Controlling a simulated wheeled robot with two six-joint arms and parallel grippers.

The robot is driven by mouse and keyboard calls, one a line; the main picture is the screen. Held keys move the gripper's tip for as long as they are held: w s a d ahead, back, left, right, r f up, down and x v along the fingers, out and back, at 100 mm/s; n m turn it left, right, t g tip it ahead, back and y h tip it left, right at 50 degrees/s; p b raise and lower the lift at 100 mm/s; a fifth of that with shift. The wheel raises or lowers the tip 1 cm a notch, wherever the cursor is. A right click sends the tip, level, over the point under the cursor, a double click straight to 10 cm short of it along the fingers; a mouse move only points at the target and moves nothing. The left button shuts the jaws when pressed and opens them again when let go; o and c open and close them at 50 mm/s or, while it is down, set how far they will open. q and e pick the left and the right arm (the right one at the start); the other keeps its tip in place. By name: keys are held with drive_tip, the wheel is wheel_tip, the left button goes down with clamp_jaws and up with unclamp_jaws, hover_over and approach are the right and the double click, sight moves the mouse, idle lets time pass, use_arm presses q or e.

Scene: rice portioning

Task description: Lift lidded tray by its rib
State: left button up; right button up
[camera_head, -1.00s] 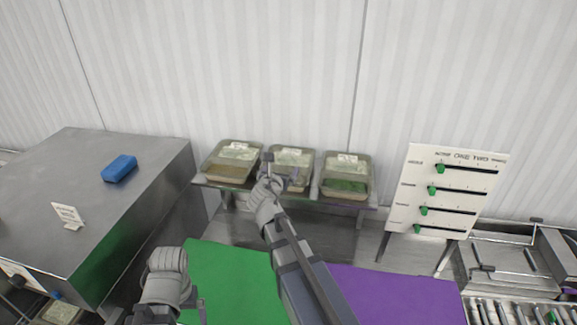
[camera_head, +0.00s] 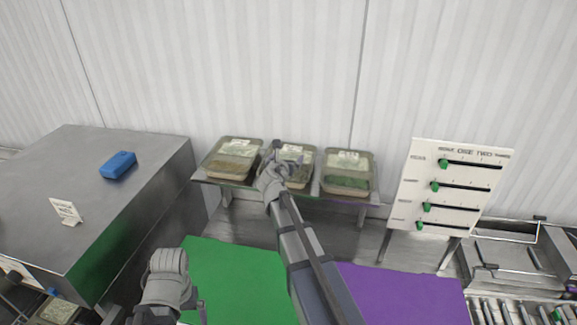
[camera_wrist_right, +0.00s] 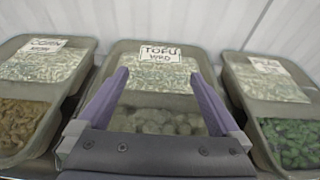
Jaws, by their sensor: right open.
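Three grey trays stand side by side on a shelf at the wall; each has a pale, labelled cover over its back part. The wrist view reads CORN on the left tray (camera_wrist_right: 20,110) and TOFU on the middle tray (camera_wrist_right: 150,120). The right tray (camera_wrist_right: 285,130) holds green pieces; its label is unclear. My right gripper (camera_head: 277,152) is at the middle tray, partly hiding it. In the wrist view its purple fingers (camera_wrist_right: 159,73) are open and empty, spread over the tofu tray. No rib is clearly visible. My left gripper (camera_head: 198,305) is low at the left; its jaw is unclear.
A steel cabinet (camera_head: 130,200) with a blue block (camera_head: 118,165) and a small sign (camera_head: 66,211) stands at the left. A white slider board (camera_head: 450,185) stands at the right, near rollers (camera_head: 510,312). Green (camera_head: 225,270) and purple (camera_head: 400,290) surfaces lie in front.

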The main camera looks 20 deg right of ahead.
drive_tip(key=c, duration=1.1)
drive_tip(key=shift+r, duration=0.15)
wheel_tip(320, 180, up, 10)
drive_tip(key=p, duration=1)
